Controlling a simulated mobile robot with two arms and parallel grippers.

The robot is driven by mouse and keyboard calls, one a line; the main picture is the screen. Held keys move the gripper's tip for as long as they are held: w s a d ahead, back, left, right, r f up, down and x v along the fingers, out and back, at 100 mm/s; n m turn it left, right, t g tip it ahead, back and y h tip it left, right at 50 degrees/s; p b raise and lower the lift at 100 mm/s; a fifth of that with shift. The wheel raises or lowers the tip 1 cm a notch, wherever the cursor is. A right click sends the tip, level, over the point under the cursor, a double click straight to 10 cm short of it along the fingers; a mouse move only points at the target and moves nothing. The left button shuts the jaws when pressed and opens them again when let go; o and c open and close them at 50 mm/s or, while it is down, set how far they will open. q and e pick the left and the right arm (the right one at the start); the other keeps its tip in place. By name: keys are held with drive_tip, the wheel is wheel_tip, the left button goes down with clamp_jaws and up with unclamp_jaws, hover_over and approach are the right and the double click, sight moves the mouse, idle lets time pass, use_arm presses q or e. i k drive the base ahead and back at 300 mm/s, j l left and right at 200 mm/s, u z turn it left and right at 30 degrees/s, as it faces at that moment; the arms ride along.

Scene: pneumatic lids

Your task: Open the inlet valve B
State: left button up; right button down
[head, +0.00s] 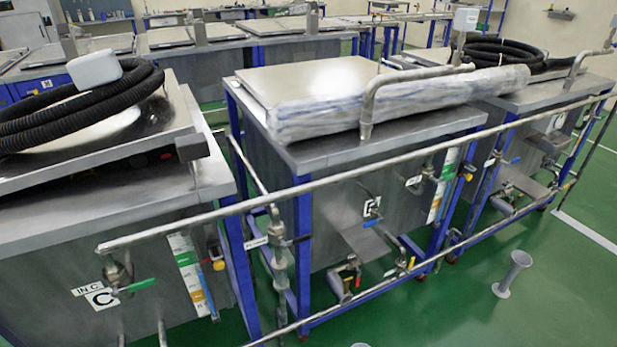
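The middle steel tank (335,215) has a blue frame and a lettered plate (372,208) too small to read for certain. On its upper right front, a small valve (428,171) hangs under the long horizontal pipe, with a small white label (414,181) to its left and a dark blue handle (441,180) to its right. I cannot read that label, so I cannot confirm it is inlet B. The left tank's valve (119,273) has a green lever (138,285) pointing right, beside plates reading "IN C" and "C" (101,299). Neither of my grippers shows.
A long pipe (300,184) runs across the tank fronts; a lower pipe (400,283) runs near the floor. A plastic-wrapped bundle (400,101) lies on the middle tank. Black hoses (85,108) lie on the left tank. A grey stand (512,274) is on the open green floor.

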sight(452, 175)
drive_tip(key=i+l+z, duration=0.5)
drive_tip(key=i+l, duration=0.2)
drive_tip(key=l, duration=0.15)
